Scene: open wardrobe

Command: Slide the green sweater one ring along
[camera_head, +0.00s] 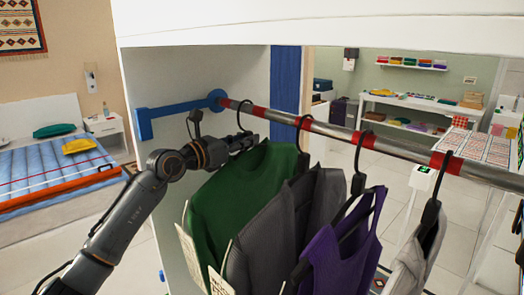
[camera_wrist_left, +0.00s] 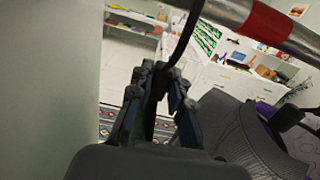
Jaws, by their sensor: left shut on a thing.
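The green sweater (camera_head: 240,195) hangs at the left end of the metal rail (camera_head: 335,131). Its dark hook (camera_head: 239,113) is over the rail, between the red band at the rail's left end and the red ring (camera_head: 260,112) to its right. My left gripper (camera_head: 246,142) is shut on the sweater's hanger, just below the hook. In the left wrist view the gripper's fingers (camera_wrist_left: 160,95) close around the dark hanger stem (camera_wrist_left: 184,38), with the red ring (camera_wrist_left: 264,22) to its right. The sweater is mostly hidden there. My right gripper is not in view.
The white wardrobe wall (camera_head: 165,90) and blue rail bracket (camera_head: 175,112) lie left. The grey garment is close beside the sweater.

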